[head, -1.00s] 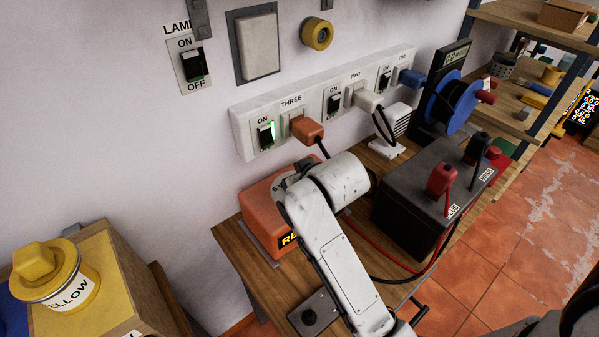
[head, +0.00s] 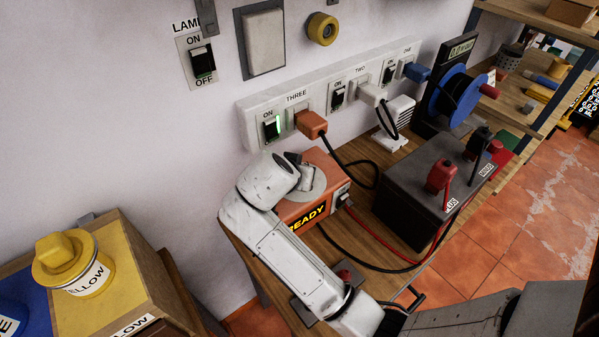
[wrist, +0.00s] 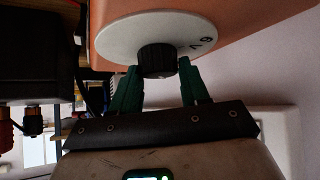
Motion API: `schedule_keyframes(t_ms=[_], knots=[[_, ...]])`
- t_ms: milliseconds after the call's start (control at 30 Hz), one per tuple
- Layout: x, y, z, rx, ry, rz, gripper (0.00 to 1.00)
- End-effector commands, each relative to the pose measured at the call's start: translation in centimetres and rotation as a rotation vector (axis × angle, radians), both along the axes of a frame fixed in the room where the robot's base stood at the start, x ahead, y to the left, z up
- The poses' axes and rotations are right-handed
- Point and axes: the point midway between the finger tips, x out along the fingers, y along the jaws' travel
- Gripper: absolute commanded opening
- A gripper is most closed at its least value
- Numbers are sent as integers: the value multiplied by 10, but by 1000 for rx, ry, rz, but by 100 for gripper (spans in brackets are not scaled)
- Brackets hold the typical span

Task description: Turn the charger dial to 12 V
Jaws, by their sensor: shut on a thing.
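The orange charger (head: 328,167) stands on the wooden bench below the sockets, with a lit READY panel (head: 309,217). Its pale round dial plate (head: 314,182) is partly covered by my arm in the head view. In the wrist view the plate (wrist: 115,38) carries a black ribbed knob (wrist: 157,60), with small dark marks on the plate's right side. I cannot tell which setting the knob points to. My gripper (wrist: 157,75) has its green fingers on either side of the knob and is shut on it. In the head view my arm mostly hides the fingers.
A black battery (head: 415,195) with red and black clamps stands right of the charger. Cables cross the bench between them. The socket strip (head: 340,85) is on the wall behind. A yellow tin (head: 75,265) stands on a box at left.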

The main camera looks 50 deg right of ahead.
Motion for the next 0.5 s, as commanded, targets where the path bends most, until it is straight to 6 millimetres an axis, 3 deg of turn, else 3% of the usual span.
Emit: schedule_keyframes(t_ms=[500], knots=[[0,0,-1,3,2,-48,15]])
